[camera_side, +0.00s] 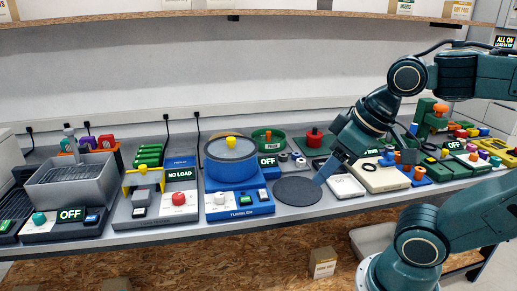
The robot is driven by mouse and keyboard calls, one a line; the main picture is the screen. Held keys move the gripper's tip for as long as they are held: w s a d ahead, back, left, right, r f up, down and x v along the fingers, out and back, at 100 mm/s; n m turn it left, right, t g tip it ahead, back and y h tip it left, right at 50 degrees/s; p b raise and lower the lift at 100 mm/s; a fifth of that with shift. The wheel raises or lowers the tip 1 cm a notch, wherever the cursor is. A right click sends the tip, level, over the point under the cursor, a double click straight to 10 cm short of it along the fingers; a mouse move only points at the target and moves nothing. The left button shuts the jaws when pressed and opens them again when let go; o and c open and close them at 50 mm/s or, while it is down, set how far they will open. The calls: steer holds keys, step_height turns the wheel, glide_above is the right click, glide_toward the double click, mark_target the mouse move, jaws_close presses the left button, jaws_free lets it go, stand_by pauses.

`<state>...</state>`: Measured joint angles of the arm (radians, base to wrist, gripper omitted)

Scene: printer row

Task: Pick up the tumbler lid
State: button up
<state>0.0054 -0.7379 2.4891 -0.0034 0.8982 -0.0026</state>
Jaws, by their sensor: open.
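The tumbler (240,197) is a blue machine at the middle of the bench, with "TUMBLER" on its front and a round blue drum on top. The tumbler lid (215,148) is a grey disc with a yellow knob (231,142), and it sits on top of the drum. My gripper (322,178) is to the right of the tumbler, low over the right edge of a dark round pad. It is open and apart from the lid. Its fingers are small in this view, and I see nothing between them.
The dark round pad (297,191) lies bare on the bench right of the tumbler. A grey machine with a red knob (179,198) stands left of it. A green round tray (268,139) and small jars stand behind. Several devices crowd the right side. A shelf (260,13) runs above.

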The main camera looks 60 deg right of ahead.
steer(key=w+d+r, duration=0.2)
steer(key=w+d, duration=0.4)
steer(key=w, duration=0.7)
steer(key=w+d+r, duration=0.1)
steer(key=w+d, duration=0.4)
steer(key=w, duration=0.7)
glide_toward(231, 138)
steer(key=v, duration=0.4)
steer(key=shift+f, duration=0.3)
steer(key=shift+f, duration=0.1)
steer(key=shift+x, duration=4.1)
steer(key=shift+w, duration=0.15)
steer(key=shift+x, duration=2.55)
